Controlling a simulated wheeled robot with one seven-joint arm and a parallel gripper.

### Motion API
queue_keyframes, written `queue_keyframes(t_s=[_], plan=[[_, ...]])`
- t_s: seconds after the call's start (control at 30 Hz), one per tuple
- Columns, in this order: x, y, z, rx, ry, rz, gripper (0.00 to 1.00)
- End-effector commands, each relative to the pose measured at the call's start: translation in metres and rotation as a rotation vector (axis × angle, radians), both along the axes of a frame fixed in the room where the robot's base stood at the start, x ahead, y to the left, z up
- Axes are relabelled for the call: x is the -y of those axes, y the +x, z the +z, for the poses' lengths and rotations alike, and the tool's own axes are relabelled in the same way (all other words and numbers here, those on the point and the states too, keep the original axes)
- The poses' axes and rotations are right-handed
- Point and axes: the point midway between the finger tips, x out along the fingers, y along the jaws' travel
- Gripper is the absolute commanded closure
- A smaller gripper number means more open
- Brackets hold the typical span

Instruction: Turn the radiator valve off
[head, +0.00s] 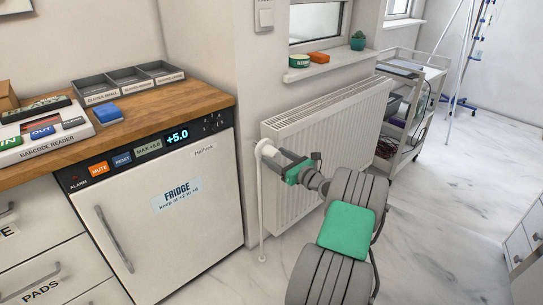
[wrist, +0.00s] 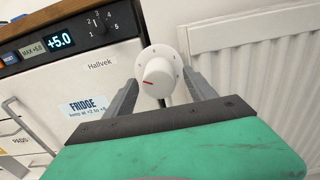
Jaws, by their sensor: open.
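The red mark points left and slightly down in the wrist view. In the head view the valve (head: 265,149) sits at the radiator's upper left corner, on top of a white pipe. My gripper (head: 283,158) is right at the valve. In the wrist view its two grey fingers (wrist: 163,82) are spread, one on each side of the knob, with visible gaps. I cannot tell how deep the knob sits between the fingertips.
The white radiator (head: 325,140) hangs under a windowsill (head: 335,65) with small items on it. A fridge (head: 165,205) under a wooden counter (head: 215,97) stands close on the left. A trolley (head: 413,110) stands beyond the radiator. The marble-look floor (head: 440,220) is open at right.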

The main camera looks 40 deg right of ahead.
Motion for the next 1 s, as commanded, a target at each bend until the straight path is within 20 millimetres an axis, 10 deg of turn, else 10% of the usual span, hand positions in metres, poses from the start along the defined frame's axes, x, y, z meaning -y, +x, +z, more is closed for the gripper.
queue_keyframes(t_s=[0.43, 1.0], plan=[[0.0, 0.026, 0.0, 0.0, 0.0, -0.002, 0.35], [0.001, 0.025, 0.0, -0.001, -0.001, -0.004, 0.81]])
